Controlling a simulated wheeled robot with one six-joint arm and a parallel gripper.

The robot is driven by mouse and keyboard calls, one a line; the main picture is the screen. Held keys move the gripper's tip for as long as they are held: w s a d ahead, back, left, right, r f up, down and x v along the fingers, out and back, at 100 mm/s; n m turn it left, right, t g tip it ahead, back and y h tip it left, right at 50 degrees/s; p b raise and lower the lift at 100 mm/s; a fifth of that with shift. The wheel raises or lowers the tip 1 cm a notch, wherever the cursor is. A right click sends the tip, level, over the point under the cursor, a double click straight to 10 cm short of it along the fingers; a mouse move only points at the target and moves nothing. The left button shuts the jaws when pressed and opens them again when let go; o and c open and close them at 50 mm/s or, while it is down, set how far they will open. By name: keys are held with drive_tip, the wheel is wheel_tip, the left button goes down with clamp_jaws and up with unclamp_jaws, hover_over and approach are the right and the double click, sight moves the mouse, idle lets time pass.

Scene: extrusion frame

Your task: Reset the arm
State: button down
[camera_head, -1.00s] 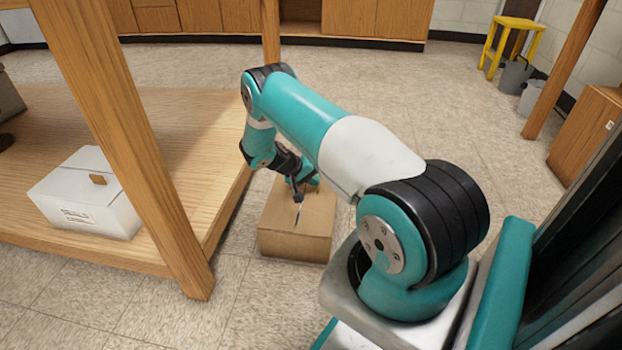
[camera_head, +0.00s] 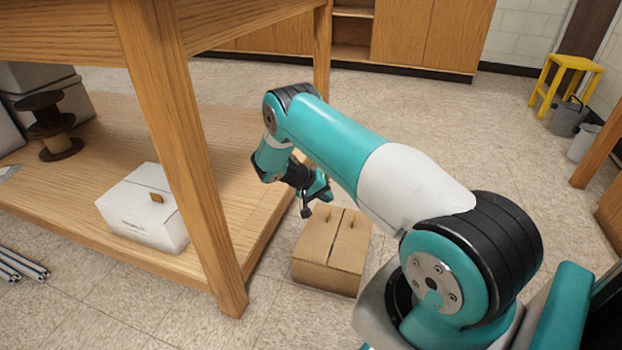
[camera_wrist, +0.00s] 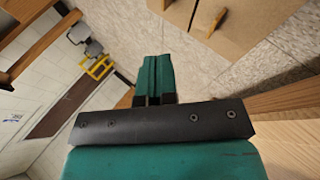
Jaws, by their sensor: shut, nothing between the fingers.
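My gripper (camera_head: 320,190) hangs from my teal and white arm, beyond the near table leg. In the camera_wrist view its teal fingers (camera_wrist: 155,70) lie together with nothing between them. In the camera_head view the gripper appears just behind and left of the top of a brown cardboard box (camera_head: 328,274). They look apart, though the exact gap cannot be told. The arm is bent, with its forearm pointing downward. The box also shows at the top of the camera_wrist view (camera_wrist: 240,22).
A wooden table (camera_head: 172,110) with a low shelf stands at left, its leg close to my arm. A white box (camera_head: 145,215) and a dark spool (camera_head: 50,125) sit on the shelf. A yellow stool (camera_head: 565,85) and grey buckets (camera_head: 570,117) stand far right. Floor (camera_head: 450,130) behind the arm is clear.

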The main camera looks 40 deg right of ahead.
drive_tip(key=shift+w+a+r, duration=0.1)
drive_tip(key=a+r+n+t+y, duration=0.2)
drive_tip(key=a+r, duration=0.3)
drive_tip(key=r, duration=0.4)
drive_tip(key=a+r+n+t+y, duration=0.1)
drive_tip(key=a+r+n+t, duration=0.1)
drive_tip(key=a+r, duration=0.55)
drive_tip(key=s+a+r+n+y+p, duration=0.9)
drive_tip(key=s+a+r+n, duration=0.3)
drive_tip(key=s+a+r, duration=1.7)
wheel_tip(320, 180, up, 36)
drive_tip(key=w+d+p, duration=0.1)
drive_tip(key=w+p, duration=0.1)
drive_tip(key=p, duration=3.4)
drive_tip(key=shift+w+d, duration=0.25)
drive_tip(key=shift+w, duration=0.1)
